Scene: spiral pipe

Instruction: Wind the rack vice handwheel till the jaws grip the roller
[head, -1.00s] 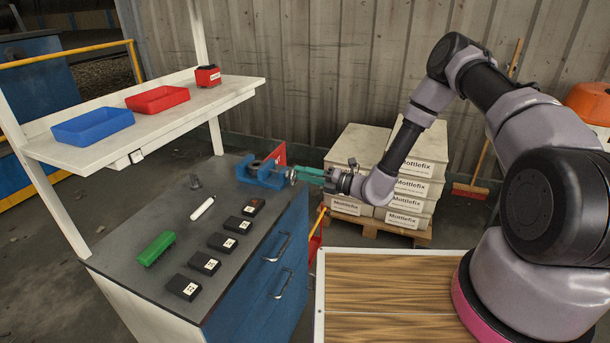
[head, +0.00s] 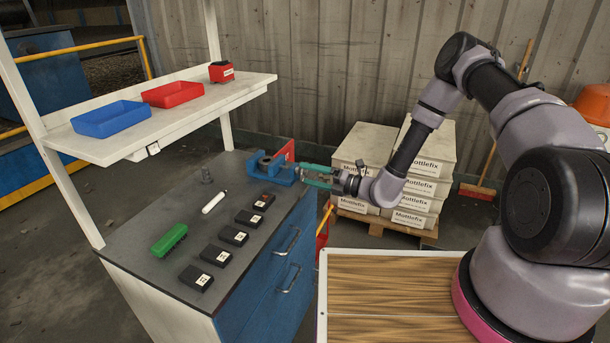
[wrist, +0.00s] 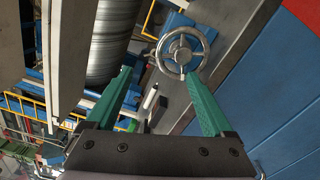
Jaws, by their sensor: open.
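The blue rack vice (head: 276,168) stands on the far right corner of the dark bench top. Its round metal handwheel (wrist: 182,53) shows clearly in the wrist view, with spokes and a central hub. My gripper (head: 306,172) is at the handwheel side of the vice. In the wrist view my green fingers (wrist: 157,76) are spread apart and empty. The wheel is just beyond the tips, nearer the right finger; whether they touch is unclear. I cannot make out the roller or the gap between the jaws. A white cylinder (head: 214,201) lies on the bench left of the vice.
The bench top (head: 130,221) holds a green brush (head: 169,240) and several black blocks. A shelf (head: 200,105) above carries a blue bin (head: 111,119) and a red bin (head: 172,94). Stacked boxes (head: 422,165) stand on a pallet behind my arm.

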